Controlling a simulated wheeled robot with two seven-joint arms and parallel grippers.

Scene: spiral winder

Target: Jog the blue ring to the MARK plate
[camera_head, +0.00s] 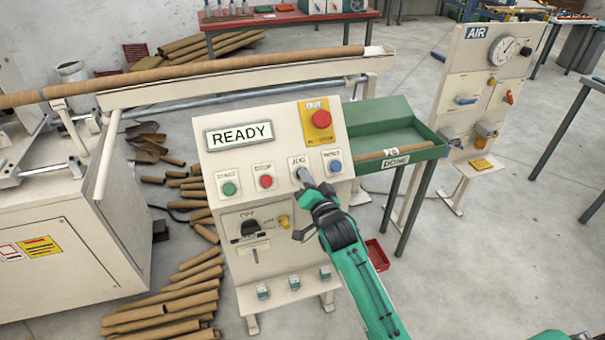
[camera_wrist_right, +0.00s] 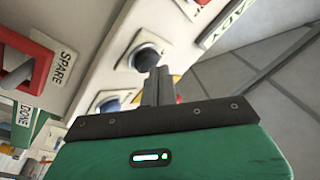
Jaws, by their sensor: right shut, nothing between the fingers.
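The blue ring (camera_head: 42,94) shows as a thin blue band around the long brown tube (camera_head: 200,70), near its left end. I can read no MARK lettering; a small pale plate (camera_head: 374,50) stands at the tube's right end. The panel's JOG button (camera_head: 299,172) is partly covered by my right gripper (camera_head: 305,178). In the right wrist view my closed fingers (camera_wrist_right: 158,85) point at a dark round button (camera_wrist_right: 146,55) and overlap its lower edge. Whether they touch or press it I cannot tell. They hold nothing. My left gripper is not in view.
The control panel (camera_head: 220,165) displays READY and carries a green button (camera_head: 229,188), a red button (camera_head: 266,181), a blue button (camera_head: 335,166) and a large red button (camera_head: 321,119). A green tray (camera_head: 400,125) stands right of it. Brown tubes (camera_head: 165,310) litter the floor at left.

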